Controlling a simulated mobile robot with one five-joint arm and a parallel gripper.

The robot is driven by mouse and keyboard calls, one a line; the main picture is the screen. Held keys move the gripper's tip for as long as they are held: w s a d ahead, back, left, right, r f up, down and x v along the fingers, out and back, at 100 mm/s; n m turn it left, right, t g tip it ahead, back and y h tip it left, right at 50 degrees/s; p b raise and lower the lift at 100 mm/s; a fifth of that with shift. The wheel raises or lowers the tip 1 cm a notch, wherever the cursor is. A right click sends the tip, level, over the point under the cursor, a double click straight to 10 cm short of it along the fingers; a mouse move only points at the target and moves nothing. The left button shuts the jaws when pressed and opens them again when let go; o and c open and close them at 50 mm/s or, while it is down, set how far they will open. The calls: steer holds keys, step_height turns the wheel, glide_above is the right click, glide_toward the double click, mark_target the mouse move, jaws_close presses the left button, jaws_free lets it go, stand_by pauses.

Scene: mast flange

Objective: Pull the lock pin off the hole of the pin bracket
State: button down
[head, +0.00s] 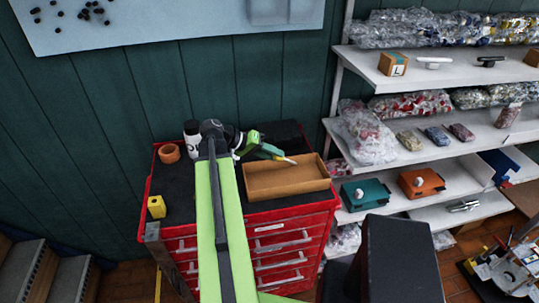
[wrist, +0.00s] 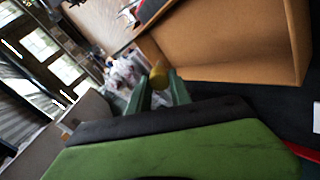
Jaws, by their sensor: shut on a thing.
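My gripper (head: 275,153) is over the back left part of an open brown tray on the red cabinet. In the head view a small pale tip sticks out past the fingers. A small yellow block with a dark spot (head: 156,207) stands at the cabinet's left edge; I cannot tell whether it is the pin bracket. The pin appears clear of any hole.
The brown tray (head: 250,193) looks empty; its wall also shows in the wrist view (wrist: 296,40). A brown ring (head: 169,153) and a white bottle (head: 192,138) stand on the red cabinet (head: 290,222). Loaded shelves (head: 440,140) are at right.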

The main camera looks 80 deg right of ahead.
steer(key=shift+w+f+b, duration=0.15)
steer(key=shift+f+b, duration=0.45)
steer(key=shift+f, duration=0.05)
steer(key=f+b, duration=0.6)
steer(key=shift+s+f, duration=0.15)
steer(key=shift+s, duration=0.2)
steer(key=c, duration=1.1)
jaws_free()
